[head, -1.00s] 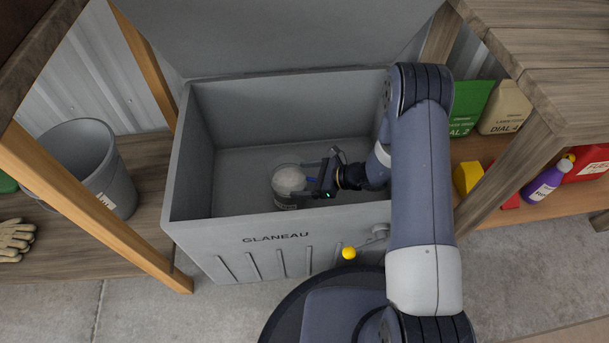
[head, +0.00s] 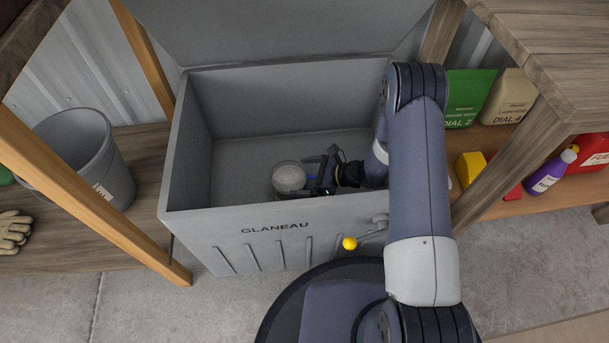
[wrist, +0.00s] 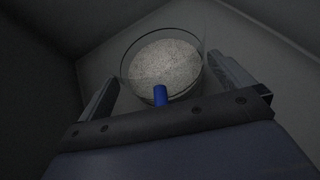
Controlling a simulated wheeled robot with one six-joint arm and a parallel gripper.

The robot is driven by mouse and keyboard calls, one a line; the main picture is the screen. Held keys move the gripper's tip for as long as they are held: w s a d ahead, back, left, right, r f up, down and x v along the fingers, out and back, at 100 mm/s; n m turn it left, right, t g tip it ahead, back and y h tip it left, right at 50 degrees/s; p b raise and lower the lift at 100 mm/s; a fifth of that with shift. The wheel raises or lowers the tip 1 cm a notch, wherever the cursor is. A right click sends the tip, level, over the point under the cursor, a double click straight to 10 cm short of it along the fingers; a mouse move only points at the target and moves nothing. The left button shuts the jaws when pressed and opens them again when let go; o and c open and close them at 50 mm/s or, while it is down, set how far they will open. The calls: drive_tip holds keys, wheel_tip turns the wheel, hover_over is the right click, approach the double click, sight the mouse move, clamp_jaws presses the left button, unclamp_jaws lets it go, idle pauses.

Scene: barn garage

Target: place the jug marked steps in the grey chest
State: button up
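A clear round jug (head: 289,179) with pale grainy contents and a blue handle is inside the open grey chest (head: 280,246), near its front wall. No marking on the jug can be read. It also shows in the wrist view (wrist: 165,62), with its blue handle (wrist: 160,95) toward me. My gripper (head: 315,172) reaches into the chest from the right, at the handle side of the jug. In the wrist view its fingers (wrist: 162,85) are spread wide, with clear gaps on both sides of the handle. The jug's underside is hidden, so I cannot tell whether it rests on the chest floor.
The chest lid (head: 280,35) stands open behind. A grey bucket (head: 85,160) and gloves (head: 14,230) lie left, past a wooden post (head: 90,195). At right a shelf holds a purple bottle (head: 548,175), a red can (head: 590,154), a yellow item (head: 470,166) and bags (head: 470,97).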

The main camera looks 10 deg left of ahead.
drive_tip(key=shift+r+p, duration=0.25)
drive_tip(key=shift+p, duration=0.05)
drive_tip(key=p+v, duration=0.2)
drive_tip(key=v, duration=0.5)
drive_tip(key=shift+d, duration=0.2)
idle(1.0)
